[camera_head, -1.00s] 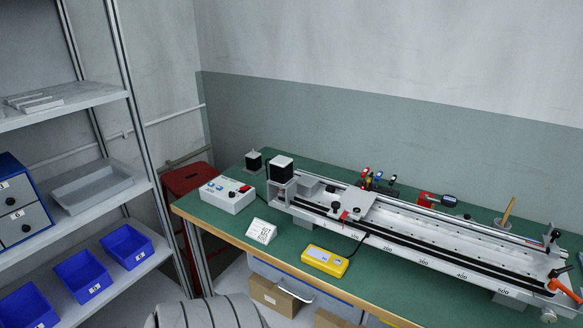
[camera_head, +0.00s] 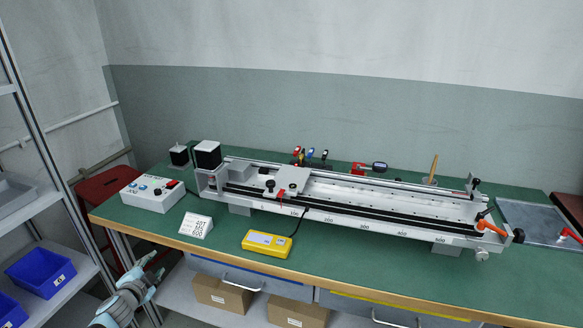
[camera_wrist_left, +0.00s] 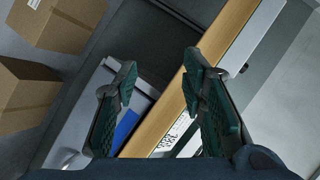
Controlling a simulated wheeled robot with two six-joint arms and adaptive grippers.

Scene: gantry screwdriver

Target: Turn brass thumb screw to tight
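The long gantry rail (camera_head: 350,219) lies along the green bench, with a grey carriage (camera_head: 292,180) near its left end. Small black knobs and a red lever (camera_head: 281,195) sit by the carriage. An orange lever (camera_head: 491,228) and a silver knob (camera_head: 482,255) are at the rail's right end. I cannot make out which small part is the brass thumb screw. My left gripper (camera_head: 152,266) is low at the left, in front of the bench and well away from the rail. In the left wrist view the left gripper (camera_wrist_left: 160,62) is open and empty. My right gripper is not in view.
A control box (camera_head: 152,193), a sign (camera_head: 196,225) and a yellow meter (camera_head: 267,243) stand before the rail. The bench's wooden front edge (camera_head: 330,289) lies right of the left gripper. Shelves with blue bins (camera_head: 40,274) are at left. Cardboard boxes (camera_head: 227,293) sit below.

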